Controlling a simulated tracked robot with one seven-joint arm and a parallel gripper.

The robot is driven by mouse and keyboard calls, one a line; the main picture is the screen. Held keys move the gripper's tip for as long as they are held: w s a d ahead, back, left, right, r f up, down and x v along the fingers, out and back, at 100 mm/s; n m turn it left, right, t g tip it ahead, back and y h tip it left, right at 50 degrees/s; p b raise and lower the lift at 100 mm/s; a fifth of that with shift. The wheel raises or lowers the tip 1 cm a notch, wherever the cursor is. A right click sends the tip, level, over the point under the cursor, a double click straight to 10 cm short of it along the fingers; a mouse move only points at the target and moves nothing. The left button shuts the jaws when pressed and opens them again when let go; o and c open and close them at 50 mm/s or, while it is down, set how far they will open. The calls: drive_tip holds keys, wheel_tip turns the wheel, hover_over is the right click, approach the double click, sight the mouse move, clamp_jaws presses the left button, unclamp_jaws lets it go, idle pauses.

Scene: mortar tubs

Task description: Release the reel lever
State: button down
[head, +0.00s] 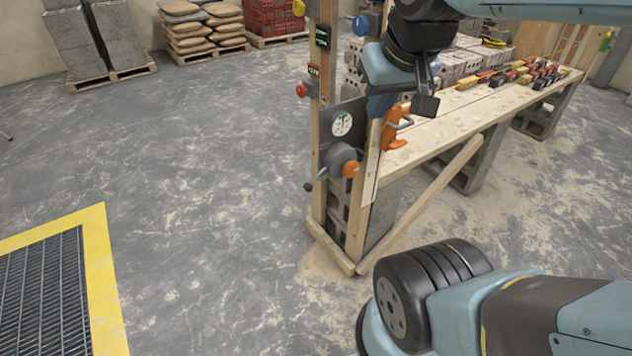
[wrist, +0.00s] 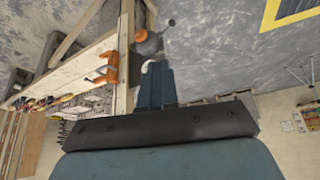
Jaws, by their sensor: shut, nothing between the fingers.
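A grey rounded reel housing (head: 341,158) is mounted low on the wooden post at the bench's end. It has an orange knob (head: 351,169) and a lever with a dark ball end (head: 308,187) sticking out to the lower left. In the wrist view the orange knob (wrist: 140,36) and the lever's ball end (wrist: 171,22) show beyond my fingertips. My gripper (head: 377,114) is shut and empty, pointing down, above and right of the reel in the head view. My fingers (wrist: 157,70) partly cover a pale thing behind them in the wrist view.
A dark plate with a round white dial (head: 342,124) is above the reel. An orange clamp (head: 395,128) grips the bench (head: 465,122) close beside my gripper. A red button (head: 301,90) is on the post. A yellow-edged floor grate (head: 104,270) lies left; floor between is clear.

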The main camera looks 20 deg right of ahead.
sight(317, 178)
drive_tip(key=w+d+f+g+y, duration=0.2)
drive_tip(key=w+f+g+y, duration=0.2)
drive_tip(key=w+f, duration=0.5)
drive_tip(key=w+d+f+g+y, duration=0.1)
drive_tip(key=w+f+g+y, duration=0.3)
drive_tip(key=w+f, duration=0.5)
drive_tip(key=w+d+f+m+t+y, duration=0.1)
drive_tip(key=d+f+m+t+y, duration=0.2)
drive_tip(key=f, duration=0.7)
drive_tip(key=w+d+f+m+t+y, duration=0.1)
drive_tip(key=f+t+y, duration=0.3)
drive_tip(key=f, duration=0.5)
drive_tip(key=w+d+f+m+t+y, duration=0.1)
drive_tip(key=d+f+m+t+y, duration=0.2)
drive_tip(key=f, duration=0.7)
drive_tip(key=shift+d+f+m+t+y, duration=0.3)
drive_tip(key=shift+d+m+t, duration=0.55)
drive_tip(key=shift+t, duration=0.25)
drive_tip(key=x, duration=1.4)
